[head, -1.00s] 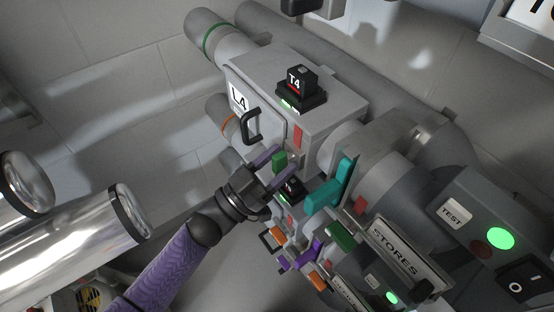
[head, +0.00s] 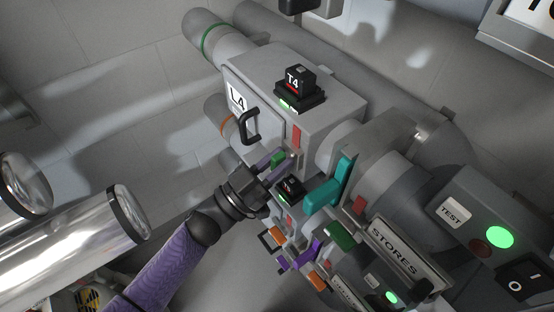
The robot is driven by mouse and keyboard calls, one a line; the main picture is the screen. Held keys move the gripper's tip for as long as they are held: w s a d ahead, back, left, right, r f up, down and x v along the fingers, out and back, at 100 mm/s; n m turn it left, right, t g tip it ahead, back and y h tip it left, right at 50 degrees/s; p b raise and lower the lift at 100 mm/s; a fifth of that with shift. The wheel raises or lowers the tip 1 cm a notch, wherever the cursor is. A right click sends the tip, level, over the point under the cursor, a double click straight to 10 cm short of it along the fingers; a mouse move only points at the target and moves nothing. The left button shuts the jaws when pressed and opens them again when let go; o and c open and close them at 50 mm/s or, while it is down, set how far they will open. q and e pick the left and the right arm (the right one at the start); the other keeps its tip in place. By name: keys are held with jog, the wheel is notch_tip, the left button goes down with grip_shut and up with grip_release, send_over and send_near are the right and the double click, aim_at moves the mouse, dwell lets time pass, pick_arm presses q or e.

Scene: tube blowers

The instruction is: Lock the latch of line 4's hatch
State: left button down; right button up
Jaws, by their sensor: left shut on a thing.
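Line 4's hatch (head: 262,139) is a pale door on the grey box, with an L4 label (head: 237,99) and a black handle (head: 250,127). It looks closed against the box. A red mark (head: 296,138) is on the box just above the latch. My right gripper is not in view.
A black T4 block (head: 295,81) stands on the box. A teal lever (head: 329,187) is close to the right of my left gripper. Smaller boxes with orange and purple latches (head: 314,247) crowd below. A STORES sign (head: 395,247) and a switch panel (head: 490,235) are at right.

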pick_arm(q)
jog(key=m+g, duration=0.1)
jog(key=m, duration=0.1)
jog(key=m+g+h, duration=0.1)
jog(key=m, duration=0.2)
jog(key=shift+s+m+g+b, duration=0.1)
jog(key=shift+m+g+b, duration=0.2)
jog(key=shift+g+b, duration=0.1)
jog(key=m+g, duration=0.1)
jog(key=m, duration=0.2)
jog(key=m+g, duration=0.1)
jog(key=m, duration=0.2)
jog(key=shift+d+f+g+h, duration=0.1)
jog(key=shift+g+h, duration=0.2)
jog(key=shift+g, duration=0.1)
jog(key=m+g, duration=0.1)
jog(key=m, duration=0.1)
jog(key=m+g+y, duration=0.1)
jog(key=m, duration=0.2)
jog(key=shift+s+m, duration=0.1)
jog(key=shift+m, duration=0.2)
jog(key=shift+f+m+g+y+p, duration=0.15)
jog(key=shift+m+y+p, duration=0.25)
jog(key=shift+m, duration=0.7)
jog(key=shift+f+m+g+y+p, duration=0.1)
jog(key=shift+m+g+y+p, duration=0.25)
jog(key=shift+m, duration=0.75)
jog(key=c, duration=0.6)
grip_release()
